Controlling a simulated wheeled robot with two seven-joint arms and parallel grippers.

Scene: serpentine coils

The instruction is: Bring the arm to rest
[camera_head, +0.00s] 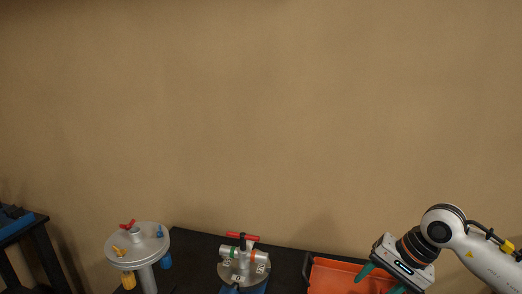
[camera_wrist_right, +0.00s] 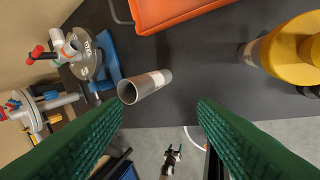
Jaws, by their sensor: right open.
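My right gripper (camera_head: 381,279) comes in from the right in the head view, with green fingers pointing down over the right side of an orange tray (camera_head: 335,275). In the right wrist view my right gripper (camera_wrist_right: 160,140) shows its two green textured fingers wide apart with nothing between them.
A metal fixture with a red handle (camera_head: 243,262) stands on the dark table (camera_head: 192,250). A round grey stand (camera_head: 137,243) with coloured parts is to its left. The wrist view also shows a yellow round object (camera_wrist_right: 288,50) and the orange tray's edge (camera_wrist_right: 165,12).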

